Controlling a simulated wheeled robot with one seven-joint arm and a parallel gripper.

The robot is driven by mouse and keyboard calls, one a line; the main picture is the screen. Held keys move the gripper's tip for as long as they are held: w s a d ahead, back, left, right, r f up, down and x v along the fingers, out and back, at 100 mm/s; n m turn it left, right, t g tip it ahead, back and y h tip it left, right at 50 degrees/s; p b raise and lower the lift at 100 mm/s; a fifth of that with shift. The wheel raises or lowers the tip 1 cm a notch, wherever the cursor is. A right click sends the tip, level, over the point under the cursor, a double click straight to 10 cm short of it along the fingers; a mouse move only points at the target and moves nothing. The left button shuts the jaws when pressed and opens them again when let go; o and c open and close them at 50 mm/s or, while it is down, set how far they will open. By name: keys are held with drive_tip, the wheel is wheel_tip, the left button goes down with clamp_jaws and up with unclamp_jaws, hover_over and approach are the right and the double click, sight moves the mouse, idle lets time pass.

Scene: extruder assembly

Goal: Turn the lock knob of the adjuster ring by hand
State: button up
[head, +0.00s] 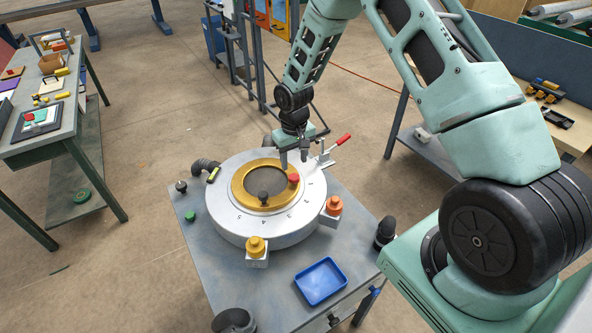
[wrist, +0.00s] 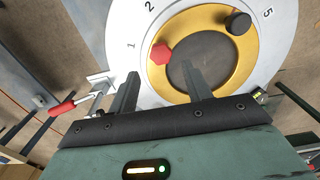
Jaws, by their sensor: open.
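The gold adjuster ring (head: 238,186) lies flat on top of a round white drum (head: 225,222) with numbers on its face. It carries a red knob (head: 293,179) and a black knob (head: 263,196); I cannot tell for sure which is the lock knob. In the wrist view the ring (wrist: 246,58) shows the red six-sided knob (wrist: 159,53) at its left and the black knob (wrist: 238,22) at its upper right. My gripper (head: 294,162) is open and empty, above the far side of the ring near the red knob. Its fingers (wrist: 160,73) point towards the ring, apart from both knobs.
A clamp with a red handle (head: 342,140) stands close to my gripper at the drum's far right edge. An orange knob (head: 333,204) and a yellow knob (head: 256,246) sit on blocks at the drum's side. A blue tray (head: 321,262) lies in front on the workbench.

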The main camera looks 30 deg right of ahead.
sight(294, 177)
wheel_tip(294, 177, down, 6)
drive_tip(key=b, duration=0.3)
drive_tip(key=shift+f, duration=0.2)
drive_tip(key=shift+r, duration=0.3)
drive_tip(key=shift+a+f, duration=0.1)
drive_tip(key=shift+c, duration=0.3)
drive_tip(key=c, duration=0.7)
